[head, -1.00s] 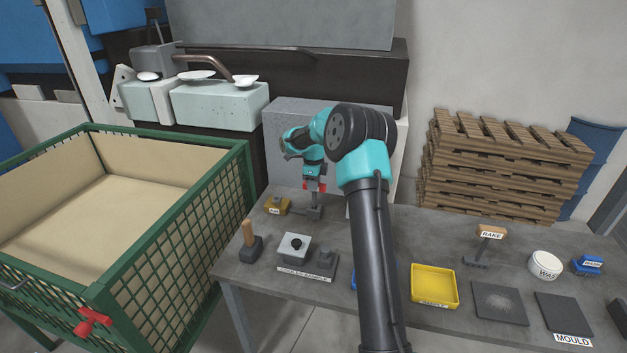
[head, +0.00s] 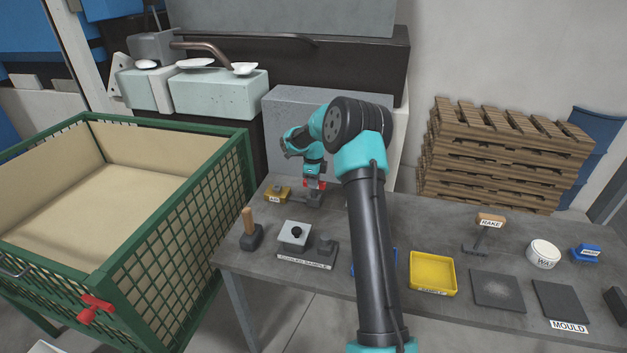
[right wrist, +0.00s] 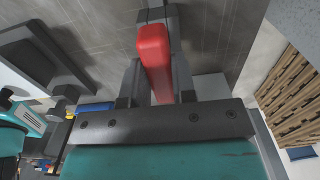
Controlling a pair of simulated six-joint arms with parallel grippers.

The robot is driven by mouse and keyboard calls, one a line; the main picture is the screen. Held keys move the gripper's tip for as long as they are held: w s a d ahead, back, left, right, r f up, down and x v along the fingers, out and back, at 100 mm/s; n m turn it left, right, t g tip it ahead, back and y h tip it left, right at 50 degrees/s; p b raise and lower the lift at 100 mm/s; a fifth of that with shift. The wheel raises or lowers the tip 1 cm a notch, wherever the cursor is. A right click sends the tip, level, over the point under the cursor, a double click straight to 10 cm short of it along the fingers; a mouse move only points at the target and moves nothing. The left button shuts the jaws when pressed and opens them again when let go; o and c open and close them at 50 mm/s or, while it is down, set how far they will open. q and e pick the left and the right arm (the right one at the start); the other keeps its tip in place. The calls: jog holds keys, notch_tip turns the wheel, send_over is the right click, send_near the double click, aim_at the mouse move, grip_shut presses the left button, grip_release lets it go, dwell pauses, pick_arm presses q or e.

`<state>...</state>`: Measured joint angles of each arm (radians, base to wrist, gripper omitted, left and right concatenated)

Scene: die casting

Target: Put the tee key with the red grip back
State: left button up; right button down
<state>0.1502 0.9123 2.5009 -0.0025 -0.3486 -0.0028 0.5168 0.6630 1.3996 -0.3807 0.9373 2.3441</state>
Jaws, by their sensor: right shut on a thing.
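The tee key's red grip (head: 309,184) shows small below my right gripper (head: 314,180) at the back left of the table. In the right wrist view the red grip (right wrist: 153,60) stands between the two fingers of my right gripper (right wrist: 156,85), which is shut on it. A dark grey block (head: 315,201) is on the table just below the grip. The key's shaft is hidden, and I cannot tell whether it is in the block. My left gripper is not in view.
A wooden-handled tool (head: 249,226) and the cooled-sample stand (head: 295,236) are nearer the front. A yellow tray (head: 433,273), rake (head: 490,222) and white tub (head: 543,254) are to the right. A green mesh crate (head: 190,215) flanks the table.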

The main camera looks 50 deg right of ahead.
jog(key=shift+f, duration=0.25)
dwell(0.8)
jog(key=c, duration=0.8)
grip_release()
jog(key=shift+c, duration=0.2)
jog(key=shift+r, duration=0.15)
notch_tip(320, 180, up, 17)
